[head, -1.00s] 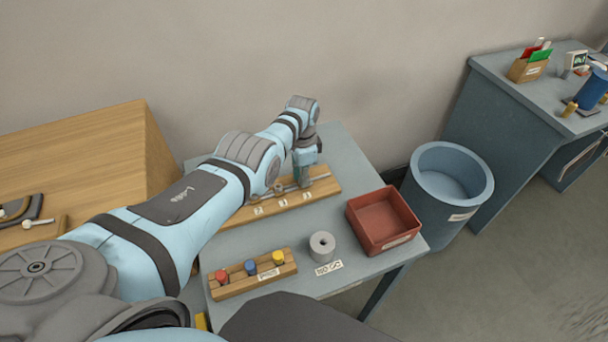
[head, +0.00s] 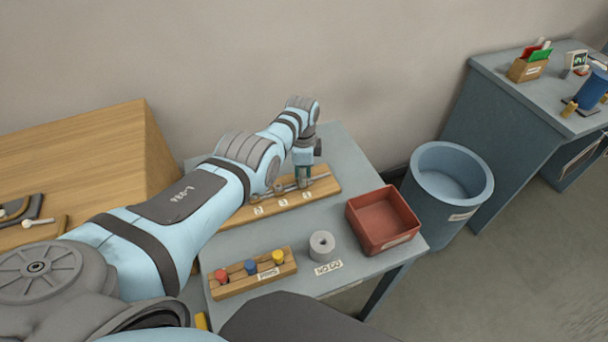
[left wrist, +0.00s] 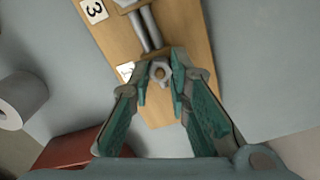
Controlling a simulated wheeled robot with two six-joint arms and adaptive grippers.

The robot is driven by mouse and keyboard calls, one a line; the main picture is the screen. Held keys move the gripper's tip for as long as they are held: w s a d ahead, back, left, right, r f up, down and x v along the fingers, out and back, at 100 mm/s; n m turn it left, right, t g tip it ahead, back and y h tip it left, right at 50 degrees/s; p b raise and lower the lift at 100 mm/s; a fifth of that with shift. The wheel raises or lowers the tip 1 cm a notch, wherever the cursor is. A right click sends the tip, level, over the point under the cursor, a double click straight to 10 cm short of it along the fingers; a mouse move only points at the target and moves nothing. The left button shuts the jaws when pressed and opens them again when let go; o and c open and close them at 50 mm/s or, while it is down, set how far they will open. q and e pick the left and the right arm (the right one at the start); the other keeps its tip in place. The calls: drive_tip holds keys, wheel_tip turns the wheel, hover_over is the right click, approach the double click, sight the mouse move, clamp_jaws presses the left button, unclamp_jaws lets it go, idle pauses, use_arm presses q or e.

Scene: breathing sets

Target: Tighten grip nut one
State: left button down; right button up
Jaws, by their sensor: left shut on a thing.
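A wooden board (head: 268,208) with numbered labels carries a grey rod and metal fittings along its top. It also shows in the left wrist view (left wrist: 180,35). A grey nut (left wrist: 160,71) with a brown centre sits at the board's end, beside a white label (left wrist: 126,71) that is partly hidden. My left gripper (head: 303,183) points down at the board's right end. In the left wrist view its teal fingertips (left wrist: 162,68) are shut on the nut, one on each side. My right gripper is not in view.
A wooden rack (head: 254,280) with red, blue and yellow plugs stands in front. A blue bin (head: 446,190) stands beside the table. Bare table lies behind the board.

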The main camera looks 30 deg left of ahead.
use_arm(q)
drive_tip(key=c, duration=1.5)
unclamp_jaws()
drive_tip(key=shift+s+a+f, duration=0.1)
drive_tip(key=shift+s+f, duration=0.05)
drive_tip(key=shift+s, duration=0.05)
drive_tip(key=shift+w+r, duration=0.1)
drive_tip(key=shift+r, duration=0.1)
drive_tip(key=shift+w+r, duration=0.1)
drive_tip(key=shift+r, duration=0.1)
wheel_tip(320, 180, up, 11)
drive_tip(key=shift+r, duration=0.2)
drive_tip(key=shift+c, duration=0.4)
